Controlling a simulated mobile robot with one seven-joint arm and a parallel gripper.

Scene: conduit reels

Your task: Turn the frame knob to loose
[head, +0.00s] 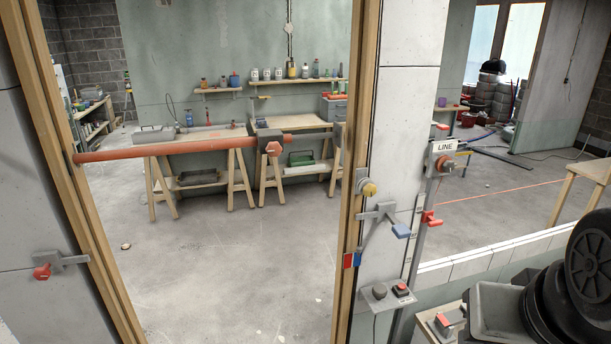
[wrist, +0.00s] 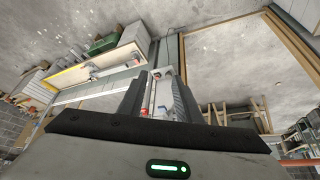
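The wooden door frame stands upright in the head view, with its right post (head: 358,150) and left post (head: 62,150). A yellow round knob (head: 369,188) sits on a grey mount at the right post. A red knob (head: 41,272) on a grey bracket is beside the left post. A red-orange knob (head: 273,148) is on the clamp of the orange bar across the opening. I cannot tell which one is the frame knob, and no loose mark is readable. My gripper (wrist: 160,92) shows only in the wrist view, fingers apart, with nothing visibly held.
A blue-handled lever (head: 400,230) and a red-handled one (head: 431,218) are right of the frame, near a "LINE" sign (head: 445,146). Black reels (head: 582,270) crowd the lower right. The orange bar (head: 170,151) crosses the opening; floor beyond is mostly clear up to the workbenches (head: 200,145).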

